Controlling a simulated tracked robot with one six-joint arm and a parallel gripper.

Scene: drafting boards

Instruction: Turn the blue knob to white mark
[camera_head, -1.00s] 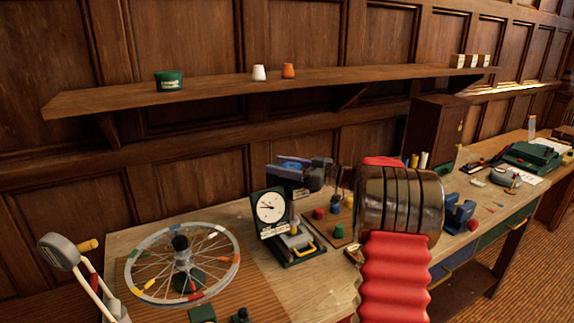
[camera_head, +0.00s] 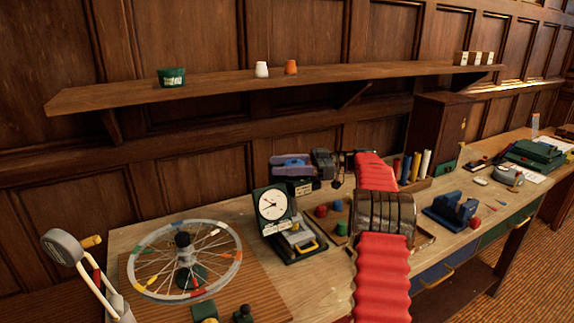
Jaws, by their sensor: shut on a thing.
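A small blue knob (camera_head: 338,205) stands on a wooden board on the bench, beside a red knob (camera_head: 321,211) and a green knob (camera_head: 341,228). It is just left of my arm's metal joint. The white mark is too small to make out. My red-sleeved arm reaches up over the bench right of the knobs and bends away behind the metal joint.
A dial gauge (camera_head: 272,205) stands left of the knobs, and a spoked wheel (camera_head: 226,272) lies farther left. A blue vise (camera_head: 450,211) stands right of my arm. Coloured tubes (camera_head: 416,166) stand behind it. A wooden shelf (camera_head: 215,87) runs above the bench.

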